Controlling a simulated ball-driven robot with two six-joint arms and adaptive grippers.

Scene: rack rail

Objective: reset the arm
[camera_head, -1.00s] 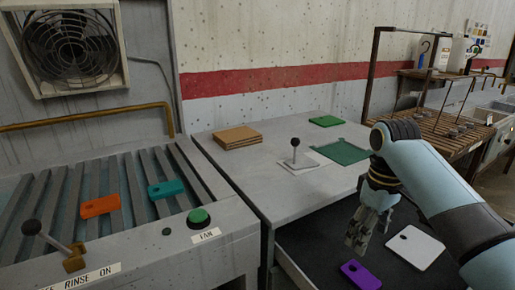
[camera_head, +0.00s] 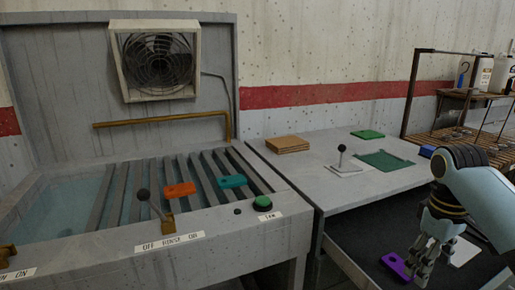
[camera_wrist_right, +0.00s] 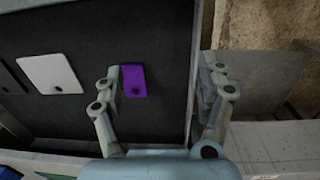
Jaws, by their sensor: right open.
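My right gripper (camera_head: 424,254) is at the right of the head view, pointing down over the dark open drawer (camera_head: 357,231). It is open and holds nothing. A purple tag with a hole (camera_head: 396,265) lies in the drawer beside the fingers. In the right wrist view the purple tag (camera_wrist_right: 133,81) shows near the left finger, and I cannot tell if they touch. A white tag (camera_head: 463,251) lies behind the gripper, partly hidden by it; it also shows in the wrist view (camera_wrist_right: 49,73). My left gripper is not in view.
A grey bench (camera_head: 312,181) above the drawer holds brown boards (camera_head: 287,144), a small lever (camera_head: 342,158), a green mat (camera_head: 384,160) and a green piece (camera_head: 367,134). At left, a slatted rinse basin carries orange (camera_head: 179,190) and teal (camera_head: 232,182) tags, a lever and a green button (camera_head: 262,202).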

